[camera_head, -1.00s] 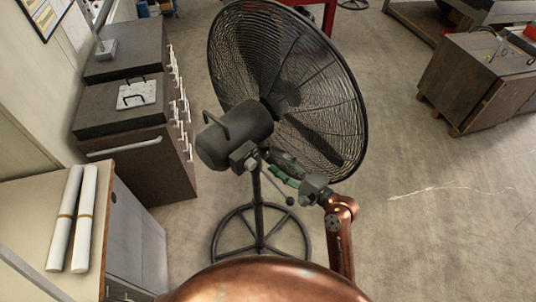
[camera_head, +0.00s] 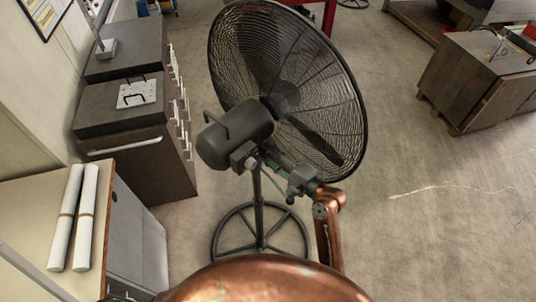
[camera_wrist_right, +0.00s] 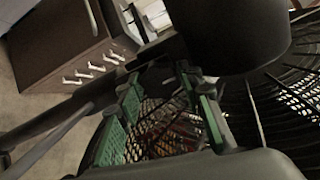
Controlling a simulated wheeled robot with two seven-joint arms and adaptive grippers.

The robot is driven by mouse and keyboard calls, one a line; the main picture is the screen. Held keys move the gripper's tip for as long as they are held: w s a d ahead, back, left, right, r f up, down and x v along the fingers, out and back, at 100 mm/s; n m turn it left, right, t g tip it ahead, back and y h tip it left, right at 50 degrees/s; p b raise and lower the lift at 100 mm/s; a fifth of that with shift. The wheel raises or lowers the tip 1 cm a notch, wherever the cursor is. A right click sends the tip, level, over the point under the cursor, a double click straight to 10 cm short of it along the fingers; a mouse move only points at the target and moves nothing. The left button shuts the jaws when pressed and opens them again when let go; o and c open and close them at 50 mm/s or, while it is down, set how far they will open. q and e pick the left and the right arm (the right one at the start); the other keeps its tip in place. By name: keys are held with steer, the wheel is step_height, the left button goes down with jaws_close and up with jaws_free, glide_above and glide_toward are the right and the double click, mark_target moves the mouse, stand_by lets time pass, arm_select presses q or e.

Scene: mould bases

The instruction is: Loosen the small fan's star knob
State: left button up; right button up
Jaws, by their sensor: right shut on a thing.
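The black fan (camera_head: 290,100) stands on a pole with a round spoked base (camera_head: 261,238). Its dark motor housing (camera_head: 235,138) faces me, and the mount joint (camera_head: 245,160) is just below it. My right gripper (camera_head: 268,158) reaches in from the right, under the motor beside the mount. In the right wrist view, the green-padded fingers of my right gripper (camera_wrist_right: 163,85) come up to the mount under the dark motor housing (camera_wrist_right: 225,30). They are shut on the star knob, which is mostly hidden between the fingertips. My left gripper is not in view.
The wire cage fills the space close behind the gripper. Dark cabinets (camera_head: 140,150) with white handles stand at the left. A table with two white rolls (camera_head: 75,215) is at the front left. A dark crate (camera_head: 475,80) stands at the right. The floor (camera_head: 430,210) between is clear.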

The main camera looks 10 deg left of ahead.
steer(key=c, duration=0.5)
steer(key=shift+n, duration=0.4)
steer(key=n, duration=0.2)
steer(key=shift+f+n, duration=0.1)
steer(key=shift+n, duration=2)
steer(key=o, duration=1.2)
